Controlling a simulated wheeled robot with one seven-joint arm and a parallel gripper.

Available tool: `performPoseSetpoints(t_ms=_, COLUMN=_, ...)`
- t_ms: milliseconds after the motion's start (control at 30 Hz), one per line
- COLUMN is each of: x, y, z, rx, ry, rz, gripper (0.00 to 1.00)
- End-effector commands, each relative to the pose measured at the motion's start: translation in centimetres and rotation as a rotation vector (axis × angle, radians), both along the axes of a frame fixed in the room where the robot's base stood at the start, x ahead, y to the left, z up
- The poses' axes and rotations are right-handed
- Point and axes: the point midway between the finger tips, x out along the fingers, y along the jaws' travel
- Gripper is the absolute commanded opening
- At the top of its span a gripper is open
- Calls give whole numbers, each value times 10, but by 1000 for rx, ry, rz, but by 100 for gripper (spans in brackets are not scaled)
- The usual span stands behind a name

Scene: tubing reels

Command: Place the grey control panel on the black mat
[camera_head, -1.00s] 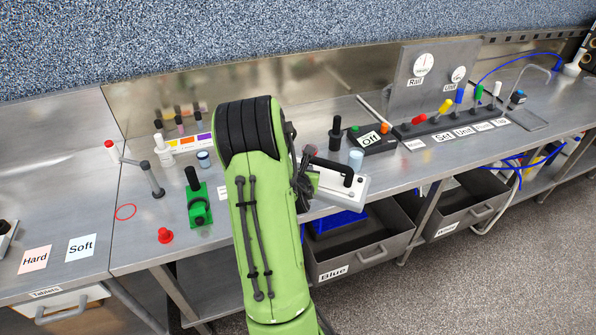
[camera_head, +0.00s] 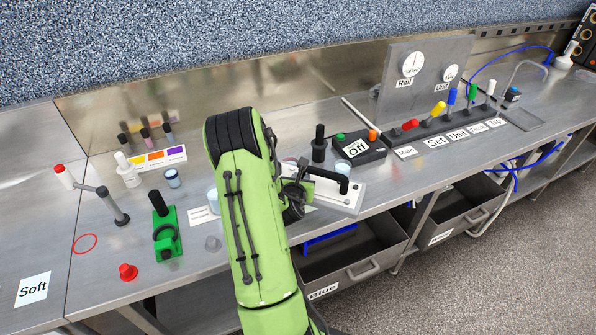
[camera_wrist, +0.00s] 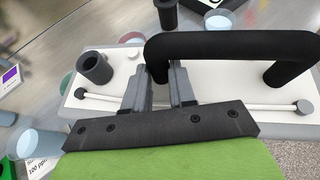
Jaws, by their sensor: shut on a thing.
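The grey control panel (camera_head: 346,196) is a pale flat plate with a black bar handle (camera_wrist: 225,45) and a black round socket (camera_wrist: 94,68). My gripper (camera_wrist: 160,85) is shut on the handle's left post in the wrist view. In the head view my gripper (camera_head: 293,190) is partly hidden by my green arm. The panel appears over the front edge of the steel bench, in front of the "Off" box; its exact height cannot be told. I see no black mat in either view.
The black "Off" box (camera_head: 359,149) stands behind the panel, beside a dark upright post (camera_head: 319,145). A row of coloured levers (camera_head: 440,115) is to the right. A green clamp stand (camera_head: 165,230) and a red knob (camera_head: 127,272) are left. An open "Blue" drawer (camera_head: 355,255) is below.

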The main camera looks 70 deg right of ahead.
Motion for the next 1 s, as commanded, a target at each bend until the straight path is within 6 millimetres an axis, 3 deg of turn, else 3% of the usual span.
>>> performPoseSetpoints(t_ms=33, x=0, y=-1, z=-20, rx=-4, ry=4, rz=3, gripper=0)
performPoseSetpoints(t_ms=100, x=1, y=-1, z=-35, rx=-6, ry=3, rz=3, gripper=0)
performPoseSetpoints(t_ms=300, x=0, y=-2, z=-55, rx=-8, ry=1, rz=2, gripper=0)
performPoseSetpoints(t_ms=500, x=0, y=-1, z=-90, rx=-7, ry=3, rz=3, gripper=0)
performPoseSetpoints(t_ms=933, x=1, y=-1, z=-96, rx=-8, ry=0, rz=3, gripper=0)
performPoseSetpoints(t_ms=967, x=0, y=0, z=-97, rx=-1, ry=-1, rz=1, gripper=29)
performPoseSetpoints(t_ms=1000, x=0, y=0, z=-97, rx=-1, ry=-2, rz=0, gripper=36)
